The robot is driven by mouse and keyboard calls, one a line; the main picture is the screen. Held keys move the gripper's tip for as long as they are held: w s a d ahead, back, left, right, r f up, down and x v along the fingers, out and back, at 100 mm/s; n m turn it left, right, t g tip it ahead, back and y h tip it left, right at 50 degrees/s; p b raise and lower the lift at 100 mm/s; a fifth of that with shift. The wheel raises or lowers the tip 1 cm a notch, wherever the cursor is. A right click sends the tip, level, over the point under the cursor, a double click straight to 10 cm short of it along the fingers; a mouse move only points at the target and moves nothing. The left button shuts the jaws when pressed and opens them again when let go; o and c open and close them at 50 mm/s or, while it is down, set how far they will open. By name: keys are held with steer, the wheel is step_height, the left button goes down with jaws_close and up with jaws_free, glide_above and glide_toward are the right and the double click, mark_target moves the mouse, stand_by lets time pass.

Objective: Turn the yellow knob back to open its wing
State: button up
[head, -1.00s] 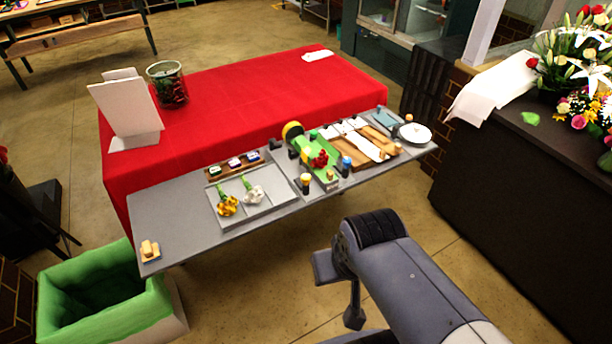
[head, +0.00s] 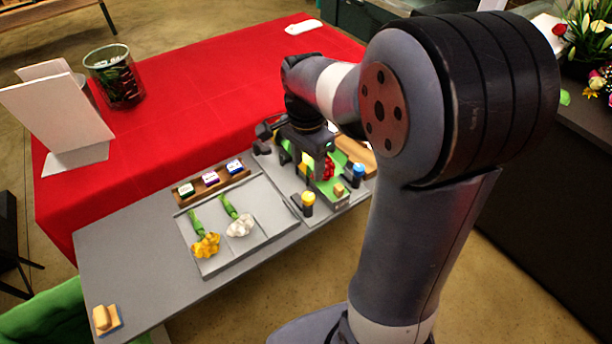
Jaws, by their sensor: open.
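The yellow knob (head: 308,199) is a yellow cap on a dark post at the front left corner of the green fixture (head: 326,187). A blue knob (head: 358,170) stands at its right. Red flowers (head: 328,169) lie in the fixture. My gripper (head: 308,170) is open and points down over the fixture, behind the yellow knob in the picture and apart from it. A yellow patch shows between its fingers. My gripper and arm hide the back of the fixture, and I cannot tell how the wing stands.
A grey tray (head: 262,246) with yellow flowers (head: 206,246) and white flowers (head: 240,226) lies left of the fixture. A wooden rack (head: 184,196) with small boxes stands behind it. The table's left part is mostly clear.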

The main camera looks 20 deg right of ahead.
mark_target(308, 196)
step_height(308, 196, down, 11)
steer(key=shift+d+r+p, duration=0.1)
steer(key=shift+p, duration=0.2)
steer(key=shift+c, duration=0.3)
steer(key=c, duration=0.9)
